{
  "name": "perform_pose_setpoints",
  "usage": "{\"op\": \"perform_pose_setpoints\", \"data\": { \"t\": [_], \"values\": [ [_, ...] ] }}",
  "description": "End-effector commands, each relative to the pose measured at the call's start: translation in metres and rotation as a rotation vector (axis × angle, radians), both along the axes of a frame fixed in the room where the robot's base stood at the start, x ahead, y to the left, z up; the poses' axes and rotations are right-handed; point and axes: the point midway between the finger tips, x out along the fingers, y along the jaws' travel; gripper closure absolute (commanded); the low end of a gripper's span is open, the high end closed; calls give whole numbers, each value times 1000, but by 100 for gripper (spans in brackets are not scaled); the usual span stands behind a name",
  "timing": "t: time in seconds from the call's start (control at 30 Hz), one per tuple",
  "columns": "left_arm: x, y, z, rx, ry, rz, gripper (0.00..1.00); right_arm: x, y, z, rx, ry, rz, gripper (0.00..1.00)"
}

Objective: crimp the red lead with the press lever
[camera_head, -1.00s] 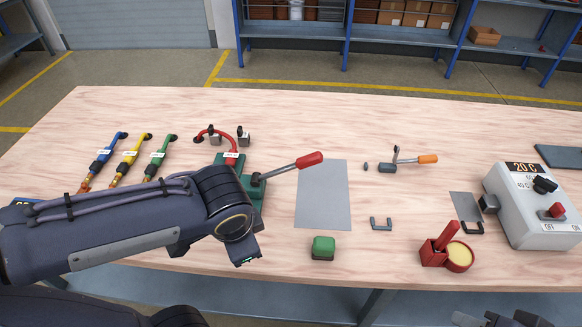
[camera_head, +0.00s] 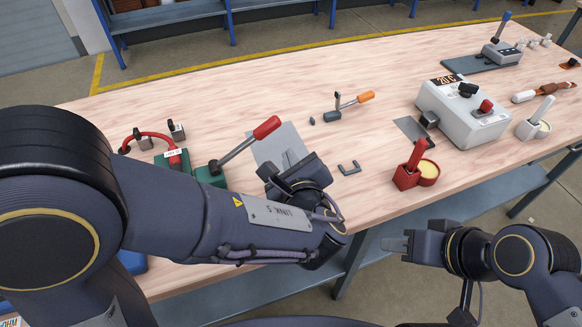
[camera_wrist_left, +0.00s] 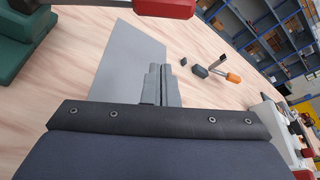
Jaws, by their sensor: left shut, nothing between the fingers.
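The press has a dark green body (camera_head: 210,174), partly hidden by my left arm. Its lever slants up to the right and ends in a red handle (camera_head: 266,127). The handle also shows at the top of the left wrist view (camera_wrist_left: 165,6), with green press parts (camera_wrist_left: 22,35) at left. The red lead (camera_head: 152,135) curves from small metal blocks to the press; its white-tagged end lies at the press, and its seating is unclear. My left gripper (camera_head: 288,168) is shut and empty, below the handle in the picture; its fingers meet in the left wrist view (camera_wrist_left: 160,84). My right gripper (camera_head: 388,243) is off the table's front edge; its opening is unclear.
A grey mat (camera_head: 268,150) lies beside the lever.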

Motion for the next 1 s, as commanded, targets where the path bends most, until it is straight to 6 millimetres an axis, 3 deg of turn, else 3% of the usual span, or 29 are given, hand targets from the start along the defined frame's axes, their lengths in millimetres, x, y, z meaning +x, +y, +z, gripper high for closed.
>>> {"op": "perform_pose_setpoints", "data": {
  "t": [0.17,0.2,0.43,1.0],
  "values": [
    [37,6,-11,1,2,5,100,0,0,1,0,0,0,64],
    [38,8,-4,-2,-1,2,100,0,0,6,0,0,0,64],
    [31,22,21,-2,1,0,100,0,0,17,0,0,0,64],
    [29,25,24,-10,-2,1,100,0,0,15,0,0,0,64]
  ]
}}
